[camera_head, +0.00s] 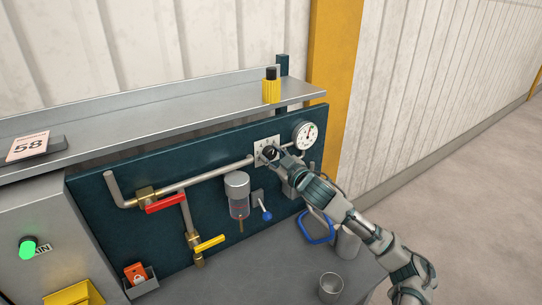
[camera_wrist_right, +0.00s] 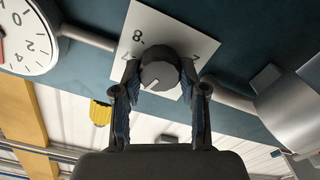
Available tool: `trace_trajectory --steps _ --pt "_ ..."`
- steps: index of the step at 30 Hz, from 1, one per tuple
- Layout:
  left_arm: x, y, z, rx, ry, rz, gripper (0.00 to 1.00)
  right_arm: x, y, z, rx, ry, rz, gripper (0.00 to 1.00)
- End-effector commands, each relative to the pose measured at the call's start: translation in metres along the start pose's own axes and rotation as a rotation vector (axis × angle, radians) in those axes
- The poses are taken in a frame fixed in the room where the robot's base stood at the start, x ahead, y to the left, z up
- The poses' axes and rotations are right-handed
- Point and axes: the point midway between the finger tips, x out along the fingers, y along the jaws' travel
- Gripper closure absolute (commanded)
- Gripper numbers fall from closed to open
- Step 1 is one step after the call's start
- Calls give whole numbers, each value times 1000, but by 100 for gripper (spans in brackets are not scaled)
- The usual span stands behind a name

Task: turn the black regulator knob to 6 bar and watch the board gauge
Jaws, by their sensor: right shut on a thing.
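The black regulator knob (camera_head: 270,152) sits on a white scale plate (camera_head: 258,160) on the dark teal board. My right gripper (camera_head: 276,158) is at the knob, its arm coming in from the lower right. In the right wrist view the knob (camera_wrist_right: 160,72) is between the two fingers of my right gripper (camera_wrist_right: 160,85), which is shut on it. My left gripper is out of view.
Left of the knob are pipes with a red lever (camera_head: 166,204) and a yellow lever (camera_head: 209,243). A filter bowl (camera_head: 238,195) and a blue-knobbed lever (camera_head: 265,213) hang below. A metal cup (camera_head: 330,287) stands on the bench. A grey shelf (camera_head: 150,110) runs above the board.

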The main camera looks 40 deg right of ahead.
Motion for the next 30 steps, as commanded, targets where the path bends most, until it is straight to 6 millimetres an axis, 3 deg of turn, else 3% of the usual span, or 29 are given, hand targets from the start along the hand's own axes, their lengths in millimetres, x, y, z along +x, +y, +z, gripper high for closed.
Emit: trace_trajectory --steps 1,13,30 --pt "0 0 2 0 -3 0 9 2 -4 7 46 -16 -7 93" --pt "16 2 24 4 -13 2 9 2 -6 8 301 -20 -9 93" --pt "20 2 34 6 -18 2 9 2 -8 10 377 -23 -10 93"
